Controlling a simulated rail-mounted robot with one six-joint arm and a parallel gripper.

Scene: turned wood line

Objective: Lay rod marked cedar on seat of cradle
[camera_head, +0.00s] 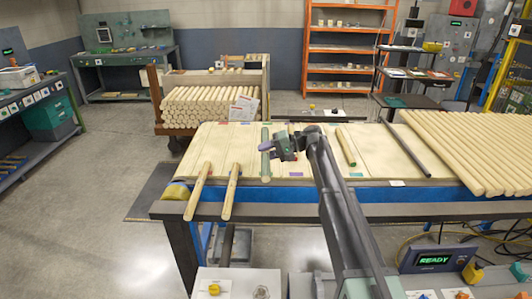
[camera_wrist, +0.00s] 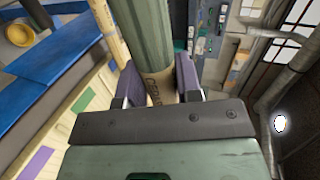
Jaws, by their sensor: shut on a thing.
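My gripper (camera_head: 272,150) is above the conveyor-like bed in the head view. It is shut on a grey-green rod (camera_head: 265,165), which runs front to back. In the wrist view the rod (camera_wrist: 147,35) passes between the dark purple fingers of my gripper (camera_wrist: 160,85). Its bare wood band carries dark lettering that looks like part of "cedar". Part of the lettering is hidden by the gripper. The rod's clearance above the bed is hard to judge. I cannot clearly pick out the cradle or its seat in either view.
Two pale rods (camera_head: 198,190) (camera_head: 231,190) lie across the bed's front left edge. A short green-ended rod (camera_head: 345,147) and a long dark bar (camera_head: 408,150) lie to the right. Many pale rods (camera_head: 470,150) cover the far right. The bed (camera_head: 320,165) has bare stretches between.

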